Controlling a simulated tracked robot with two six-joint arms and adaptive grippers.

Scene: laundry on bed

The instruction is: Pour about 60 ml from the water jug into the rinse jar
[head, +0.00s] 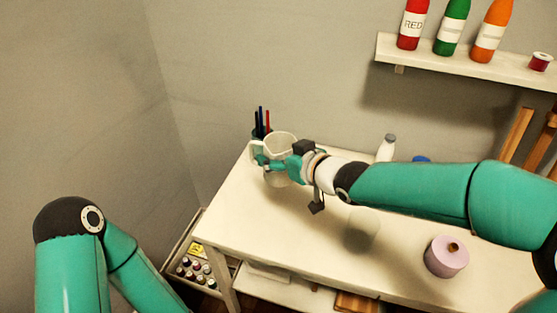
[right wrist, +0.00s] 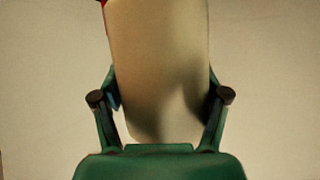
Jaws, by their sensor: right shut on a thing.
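The water jug (head: 284,143) is pale and translucent, near the back left of the white table, its handle on the left. My right gripper (head: 271,163) is shut on its body. The jug looks about upright; I cannot tell whether its base touches the table. In the right wrist view the jug (right wrist: 160,65) fills the space between the fingers. A faint clear jar (head: 361,231), which looks like the rinse jar, stands on the table below my right forearm, apart from the jug. Its contents cannot be made out. My left arm shows at the left, but its gripper is outside the view.
A cup of brushes (head: 262,128) stands behind the jug. A lilac round container (head: 446,256) is at the right front, and a white bottle (head: 386,148) is behind my forearm. A shelf (head: 470,62) holds paint bottles. The table's left front is clear.

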